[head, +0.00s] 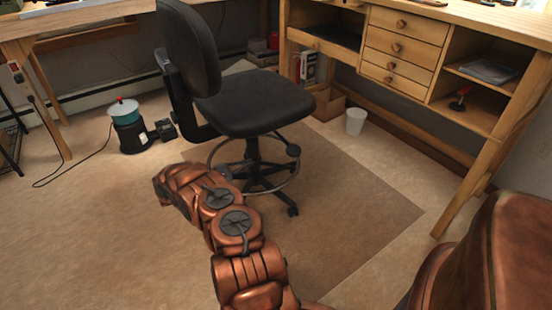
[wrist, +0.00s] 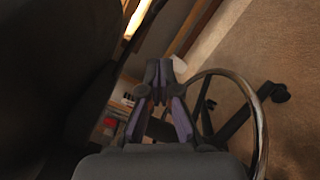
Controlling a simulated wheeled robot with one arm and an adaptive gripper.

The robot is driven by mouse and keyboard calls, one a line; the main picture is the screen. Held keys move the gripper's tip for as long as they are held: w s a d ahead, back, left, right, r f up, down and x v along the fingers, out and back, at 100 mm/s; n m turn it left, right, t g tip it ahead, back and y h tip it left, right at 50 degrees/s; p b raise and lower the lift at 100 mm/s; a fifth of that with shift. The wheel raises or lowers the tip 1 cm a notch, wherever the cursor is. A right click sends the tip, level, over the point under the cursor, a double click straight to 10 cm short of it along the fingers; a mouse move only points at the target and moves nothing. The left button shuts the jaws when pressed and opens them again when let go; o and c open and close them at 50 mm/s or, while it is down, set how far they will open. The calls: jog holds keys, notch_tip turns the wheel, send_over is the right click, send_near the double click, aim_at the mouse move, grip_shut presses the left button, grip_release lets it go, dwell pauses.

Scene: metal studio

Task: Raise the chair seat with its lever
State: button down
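The black office chair shows in the head view, with its padded seat (head: 255,102) above a column and a round foot ring (head: 226,183). My gripper (head: 225,171) is low at the chair's left, near the ring and largely hidden by my copper arm. In the wrist view, my gripper (wrist: 159,68) has its fingertips together, with nothing clearly held between them. The dark seat (wrist: 50,80) fills the left there and the foot ring (wrist: 260,125) curves at right. The lever is not distinguishable there.
A wooden workbench with drawers (head: 400,45) stands behind the chair. A white bin (head: 356,121) sits on the floor by it. The floor mat (head: 360,215) is clear at the chair's front right.

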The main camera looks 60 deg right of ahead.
jog(key=s+a+r+b+x, duration=0.1)
jog(key=b+x, duration=0.2)
jog(key=x, duration=0.9)
jog(key=shift+s+b, duration=0.3)
jog(key=shift+s, duration=0.15)
jog(key=shift+w+r, duration=0.1)
jog(key=shift+r, duration=0.05)
